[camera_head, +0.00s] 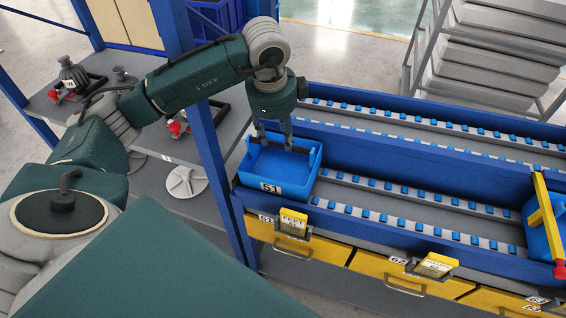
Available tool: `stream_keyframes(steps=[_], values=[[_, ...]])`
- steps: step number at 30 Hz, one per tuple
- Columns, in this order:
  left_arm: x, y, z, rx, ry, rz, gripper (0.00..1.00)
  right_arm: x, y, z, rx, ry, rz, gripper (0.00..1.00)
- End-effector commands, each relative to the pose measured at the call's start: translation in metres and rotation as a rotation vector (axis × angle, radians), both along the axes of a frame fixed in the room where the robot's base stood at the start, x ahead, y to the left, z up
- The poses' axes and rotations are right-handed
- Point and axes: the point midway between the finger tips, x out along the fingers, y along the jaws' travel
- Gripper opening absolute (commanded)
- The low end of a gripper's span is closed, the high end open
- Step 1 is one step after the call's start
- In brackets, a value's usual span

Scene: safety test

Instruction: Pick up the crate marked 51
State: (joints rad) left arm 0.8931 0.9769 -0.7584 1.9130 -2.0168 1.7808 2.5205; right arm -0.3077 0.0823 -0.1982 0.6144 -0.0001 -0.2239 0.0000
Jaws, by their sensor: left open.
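The blue crate marked 51 (290,190) sits at the left end of the front lane of the blue roller rack, its white label facing me. My left gripper (273,142) points down over the crate's back part, with its fingers near the back wall. Its two fingers are apart, and nothing shows between them. I cannot tell whether the fingers touch the crate. My right gripper is not in view.
A blue rack post (212,140) stands left of the crate. Yellow drawers (390,272) with handles run below the lane. The rollers (415,211) between the crates are clear.

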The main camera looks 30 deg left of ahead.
Motion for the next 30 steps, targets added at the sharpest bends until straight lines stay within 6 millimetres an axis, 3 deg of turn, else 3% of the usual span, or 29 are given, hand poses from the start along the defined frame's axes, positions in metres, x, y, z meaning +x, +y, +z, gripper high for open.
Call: stream_keyframes(steps=[2,5,15,25,30], values=[[0.001,0.000,-0.009,0.000,0.002,-0.002,0.43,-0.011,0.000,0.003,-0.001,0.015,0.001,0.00],[0.003,0.001,-0.015,0.000,0.001,-0.002,0.43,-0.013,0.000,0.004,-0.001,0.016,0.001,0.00],[0.013,0.005,-0.057,-0.002,0.003,-0.003,0.43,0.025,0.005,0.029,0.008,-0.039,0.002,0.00],[0.016,0.006,-0.067,-0.001,0.000,-0.004,0.43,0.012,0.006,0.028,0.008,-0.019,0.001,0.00],[0.016,0.006,-0.066,-0.001,-0.001,-0.003,0.11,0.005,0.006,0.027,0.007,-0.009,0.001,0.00]])
